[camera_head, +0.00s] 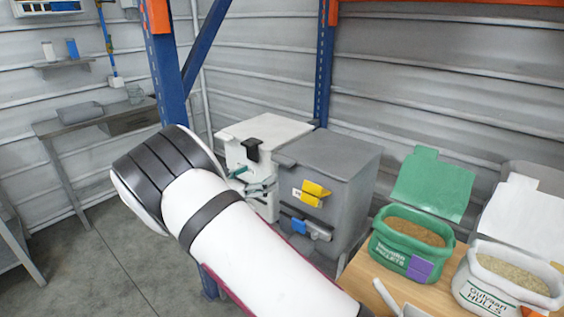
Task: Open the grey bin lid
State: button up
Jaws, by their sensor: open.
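The grey bin (345,205) stands right of centre. My white arm with black bands crosses in front from lower right to left and hides part of the bins' lower area.
A white bin (268,130) with a black clip stands left of the grey bin. A green tub (385,250) and a white tub (475,290), both open and filled, stand on a wooden top at right. A blue post (168,75) rises beside the arm. Floor at left is clear.

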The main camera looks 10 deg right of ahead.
aim_at(279, 163)
jog(key=x, duration=1.1)
jog(key=shift+w+d, duration=0.15)
jog(key=shift+d, duration=0.1)
